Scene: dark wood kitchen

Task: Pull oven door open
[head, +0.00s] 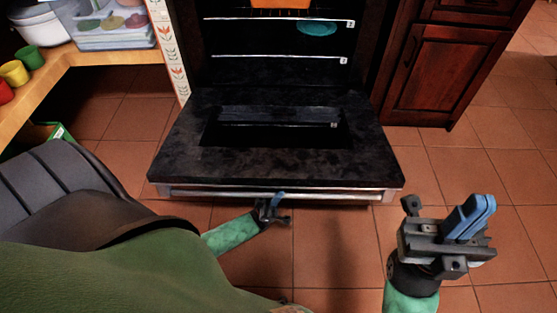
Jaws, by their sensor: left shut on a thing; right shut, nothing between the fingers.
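The oven door (180,151) is swung down and lies about flat, its dark inner face up with a window panel in the middle. Its light metal handle bar (330,196) runs along the front edge. My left gripper (277,201) is at the middle of the handle, shut on it; its blue fingertips show at the bar and the rest is partly below the door edge. My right gripper (475,215) is shut and empty, to the right of the door and apart from it, above the floor.
The oven cavity (270,70) is open behind the door, with racks and a teal dish (317,28) inside. A dark wood cabinet (430,75) stands to the right. A wooden counter (85,55) with cups and a plastic box is at the left. Tiled floor (480,160) is clear at right.

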